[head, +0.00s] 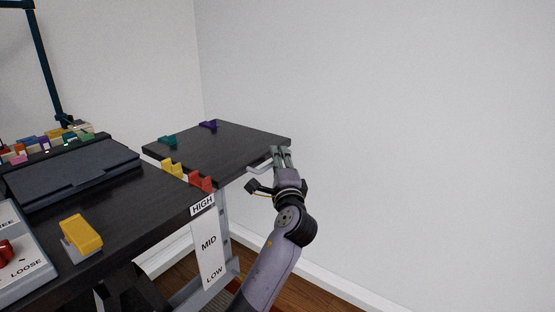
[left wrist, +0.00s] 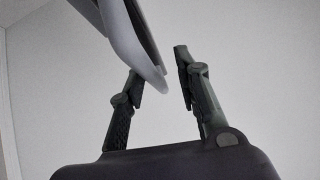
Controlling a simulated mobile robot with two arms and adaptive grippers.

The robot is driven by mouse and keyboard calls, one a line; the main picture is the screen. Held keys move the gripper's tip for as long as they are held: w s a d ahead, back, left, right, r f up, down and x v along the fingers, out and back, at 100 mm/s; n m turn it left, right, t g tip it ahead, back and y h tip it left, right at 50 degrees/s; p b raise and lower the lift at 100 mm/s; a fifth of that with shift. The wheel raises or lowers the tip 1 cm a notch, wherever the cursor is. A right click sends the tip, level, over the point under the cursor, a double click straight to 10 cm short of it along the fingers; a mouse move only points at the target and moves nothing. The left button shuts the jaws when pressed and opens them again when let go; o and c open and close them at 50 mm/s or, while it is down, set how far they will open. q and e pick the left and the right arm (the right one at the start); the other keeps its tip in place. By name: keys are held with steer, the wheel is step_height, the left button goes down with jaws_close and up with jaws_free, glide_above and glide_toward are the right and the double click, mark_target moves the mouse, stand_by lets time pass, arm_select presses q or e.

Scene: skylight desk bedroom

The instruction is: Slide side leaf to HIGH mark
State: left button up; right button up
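The side leaf (head: 228,146) is a dark board beyond the right end of the dark desk (head: 140,205). It looks close to desktop height, but I cannot tell its exact mark. A white scale plate (head: 209,240) reads HIGH, MID and LOW from top to bottom. A pale handle (head: 259,171) sticks out at the leaf's near right edge. My left gripper (head: 280,152) is at that edge, beside the handle. In the left wrist view its fingers are apart, with the grey end of the handle (left wrist: 150,70) near the left finger. My right gripper is out of view.
Teal (head: 168,140) and purple (head: 208,125) clips sit on the leaf. A control box with a red knob (head: 6,251) is front left. White walls stand behind; space right is clear.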

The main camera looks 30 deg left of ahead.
arm_select(q)
steer(key=v, duration=1.1)
